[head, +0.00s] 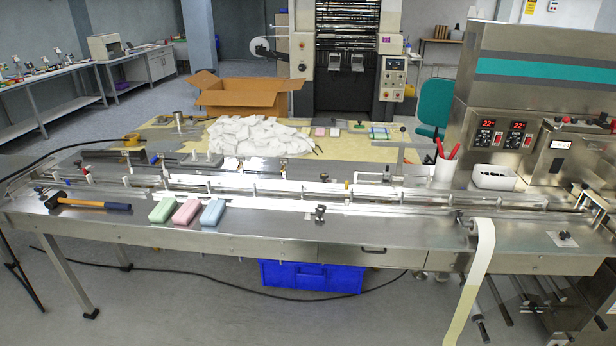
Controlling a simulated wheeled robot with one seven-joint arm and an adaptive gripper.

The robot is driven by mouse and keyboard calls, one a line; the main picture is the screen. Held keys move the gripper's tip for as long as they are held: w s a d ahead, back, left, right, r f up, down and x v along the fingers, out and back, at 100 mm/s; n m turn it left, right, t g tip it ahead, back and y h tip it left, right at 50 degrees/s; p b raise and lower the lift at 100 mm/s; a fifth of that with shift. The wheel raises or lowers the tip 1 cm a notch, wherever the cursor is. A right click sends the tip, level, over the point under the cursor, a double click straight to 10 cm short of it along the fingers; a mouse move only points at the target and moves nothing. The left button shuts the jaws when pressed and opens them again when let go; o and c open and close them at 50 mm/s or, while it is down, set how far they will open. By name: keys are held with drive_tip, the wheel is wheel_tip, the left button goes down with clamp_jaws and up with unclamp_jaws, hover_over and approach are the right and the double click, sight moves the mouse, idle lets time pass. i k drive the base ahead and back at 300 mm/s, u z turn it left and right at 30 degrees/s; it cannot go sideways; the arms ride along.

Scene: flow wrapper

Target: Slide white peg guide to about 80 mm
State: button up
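A long steel infeed conveyor with rails (300,188) runs across the steel table. Other small white blocks (281,186) sit along the rails farther right, so I cannot tell for sure which is the guide. No scale is readable at this size. My gripper is not in view.
A hammer (90,203) and green (163,208), pink (187,210) and blue (212,212) bars lie at the table's front left. A small black clamp (320,213) stands at front centre. A white film strip (478,265) hangs at right. A red-handled tool cup (444,172) stands behind.

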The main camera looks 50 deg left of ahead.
sight(348, 206)
drive_tip(key=u, duration=0.8)
drive_tip(key=i, duration=0.65)
drive_tip(key=u, duration=0.7)
